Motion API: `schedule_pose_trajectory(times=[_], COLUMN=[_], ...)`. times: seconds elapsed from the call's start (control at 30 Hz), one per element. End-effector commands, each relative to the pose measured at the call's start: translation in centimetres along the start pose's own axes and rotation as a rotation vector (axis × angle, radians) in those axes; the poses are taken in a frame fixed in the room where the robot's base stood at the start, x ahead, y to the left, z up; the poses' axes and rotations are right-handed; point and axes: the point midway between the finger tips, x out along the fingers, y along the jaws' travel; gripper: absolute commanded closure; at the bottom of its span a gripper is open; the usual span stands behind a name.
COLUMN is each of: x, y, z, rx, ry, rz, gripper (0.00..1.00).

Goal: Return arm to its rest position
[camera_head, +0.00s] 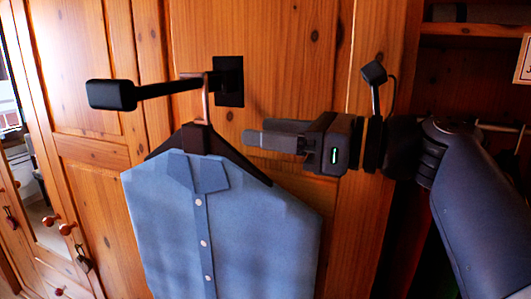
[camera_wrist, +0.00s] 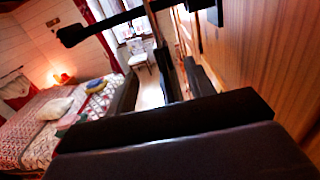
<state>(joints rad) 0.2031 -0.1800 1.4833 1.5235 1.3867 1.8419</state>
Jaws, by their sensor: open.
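My gripper (camera_head: 262,133) is at the centre of the head view, pointing left, open and empty. Its dark fingers lie just right of the hanger's copper-coloured hook (camera_head: 205,100), apart from it as far as I can tell. A dark hanger (camera_head: 240,163) hangs from a black wall hook (camera_head: 155,90) and carries a blue buttoned shirt (camera_head: 240,235). My arm reaches in from the right, bent at the elbow. In the wrist view, large dark gripper parts (camera_wrist: 170,135) fill the lower middle, and the black wall hook (camera_wrist: 105,25) shows at the top.
A wooden wardrobe panel (camera_head: 290,50) stands close behind the gripper and shirt. An open shelf compartment (camera_head: 465,75) is on the right, behind my arm. The wrist view shows a bed (camera_wrist: 45,120) with a patterned cover, a chair (camera_wrist: 138,55) and clear floor between.

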Motion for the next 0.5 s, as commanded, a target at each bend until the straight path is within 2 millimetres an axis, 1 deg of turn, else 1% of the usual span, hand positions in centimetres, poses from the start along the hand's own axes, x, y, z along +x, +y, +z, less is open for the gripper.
schedule_pose_trajectory(times=[0.07, 0.1, 0.5], x=[-0.8, -0.6, 3.9], y=[-0.1, 0.1, 0.1], z=[-0.1, 0.0, 0.1], rx=[-0.001, 0.0, 0.002], ry=[0.0, 0.001, 0.001], rz=[-0.004, 0.002, 0.006], gripper=[0.49, 0.49, 0.49])
